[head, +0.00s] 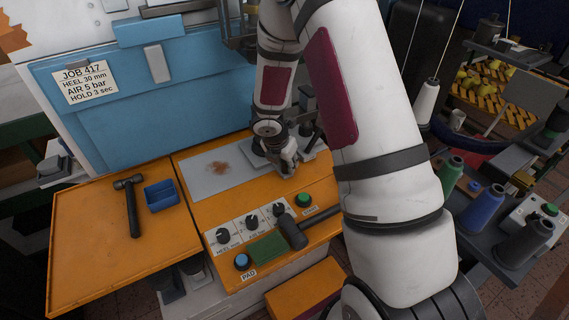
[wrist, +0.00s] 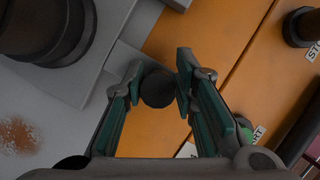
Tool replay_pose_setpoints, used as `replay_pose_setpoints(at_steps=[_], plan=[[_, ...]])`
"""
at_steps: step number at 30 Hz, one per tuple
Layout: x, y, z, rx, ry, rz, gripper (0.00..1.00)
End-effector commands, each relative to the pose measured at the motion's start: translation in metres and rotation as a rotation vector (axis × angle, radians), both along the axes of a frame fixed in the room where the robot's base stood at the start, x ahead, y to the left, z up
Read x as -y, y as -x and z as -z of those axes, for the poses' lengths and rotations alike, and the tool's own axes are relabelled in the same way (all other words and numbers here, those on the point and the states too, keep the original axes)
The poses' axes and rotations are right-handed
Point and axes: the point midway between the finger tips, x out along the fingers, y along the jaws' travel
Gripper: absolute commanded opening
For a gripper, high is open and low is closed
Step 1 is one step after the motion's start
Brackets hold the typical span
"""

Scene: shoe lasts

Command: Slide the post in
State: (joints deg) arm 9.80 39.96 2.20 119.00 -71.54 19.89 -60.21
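My gripper (head: 287,162) points down over the orange machine bench, beside the grey plate. In the wrist view its two green-padded fingers (wrist: 160,80) stand apart on either side of a dark round knob or post end (wrist: 158,90). The frames do not settle whether both pads touch it. A larger dark cylinder (wrist: 45,28) stands on a stepped grey block (wrist: 95,75) at the upper left of the wrist view. In the head view my arm and gripper largely hide this area, so I cannot tell how the knob and block connect.
A blue machine housing (head: 160,100) stands behind. The grey plate (head: 215,175) is mostly clear.

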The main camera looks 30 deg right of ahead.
Motion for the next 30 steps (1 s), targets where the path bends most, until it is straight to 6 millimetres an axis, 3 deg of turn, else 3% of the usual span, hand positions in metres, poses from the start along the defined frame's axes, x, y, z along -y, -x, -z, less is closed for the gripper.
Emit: replay_pose_setpoints(at_steps=[17, 30], plan=[[-0.001, 0.001, -0.005, 0.0, 0.001, 0.003, 0.42], [-0.026, 0.016, -0.078, 0.002, 0.002, 0.003, 0.42]])
